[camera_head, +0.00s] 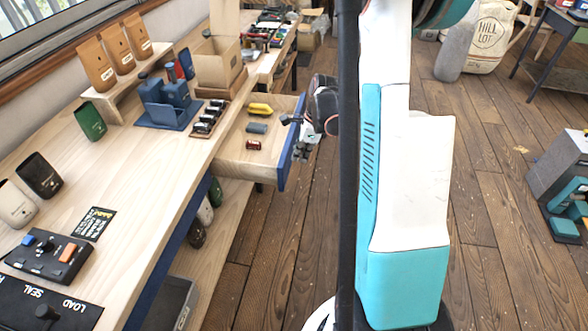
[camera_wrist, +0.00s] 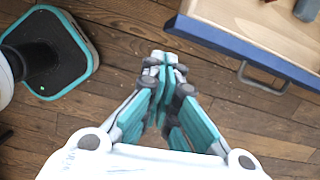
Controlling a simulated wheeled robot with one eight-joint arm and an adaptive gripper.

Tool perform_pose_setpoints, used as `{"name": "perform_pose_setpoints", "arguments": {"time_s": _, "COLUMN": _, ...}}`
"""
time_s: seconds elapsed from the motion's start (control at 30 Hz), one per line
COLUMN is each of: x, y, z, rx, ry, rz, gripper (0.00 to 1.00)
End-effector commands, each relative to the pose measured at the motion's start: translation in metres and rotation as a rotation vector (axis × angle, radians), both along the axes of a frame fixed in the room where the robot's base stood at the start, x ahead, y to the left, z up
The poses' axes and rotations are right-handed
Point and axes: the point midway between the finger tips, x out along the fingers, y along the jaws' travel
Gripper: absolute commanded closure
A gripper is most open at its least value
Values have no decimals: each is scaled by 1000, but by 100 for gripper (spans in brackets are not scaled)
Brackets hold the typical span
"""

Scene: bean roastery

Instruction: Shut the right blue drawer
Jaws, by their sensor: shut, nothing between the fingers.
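The open drawer (camera_head: 240,160) sticks out from the long wooden bench, with a blue front panel (camera_head: 289,160). Inside lie a yellow item, a grey-blue item and a red item. In the wrist view the blue front (camera_wrist: 240,50) crosses the upper right, with a grey bar handle (camera_wrist: 262,82) on its outer side. My gripper (camera_wrist: 165,62) is shut and empty, left of the handle and apart from it in the picture. In the head view my gripper (camera_head: 299,150) shows small and dark beside the drawer front, partly overlapping it, so contact there cannot be told.
The bench top holds coffee bags (camera_head: 115,48), a blue holder (camera_head: 168,105), an open cardboard box (camera_head: 218,65) and a black control panel (camera_head: 45,256). A grey machine (camera_head: 560,165) stands far right.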

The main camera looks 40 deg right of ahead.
Motion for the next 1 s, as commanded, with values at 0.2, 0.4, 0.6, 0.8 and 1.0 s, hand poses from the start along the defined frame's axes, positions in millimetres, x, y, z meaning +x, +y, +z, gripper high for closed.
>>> {"name": "perform_pose_setpoints", "arguments": {"time_s": 0.2, "x": -15, "y": -27, "z": -35, "rx": 30, "ry": 33, "rz": -90, "gripper": 100}}
{"name": "perform_pose_setpoints", "arguments": {"time_s": 0.4, "x": -13, "y": -26, "z": -53, "rx": 32, "ry": 36, "rz": -95, "gripper": 100}}
{"name": "perform_pose_setpoints", "arguments": {"time_s": 0.6, "x": -5, "y": -20, "z": -90, "rx": 32, "ry": 35, "rz": -94, "gripper": 100}}
{"name": "perform_pose_setpoints", "arguments": {"time_s": 0.8, "x": 2, "y": -14, "z": -128, "rx": 31, "ry": 35, "rz": -93, "gripper": 100}}
{"name": "perform_pose_setpoints", "arguments": {"time_s": 1.0, "x": 20, "y": 3, "z": -135, "rx": 31, "ry": 34, "rz": -92, "gripper": 100}}
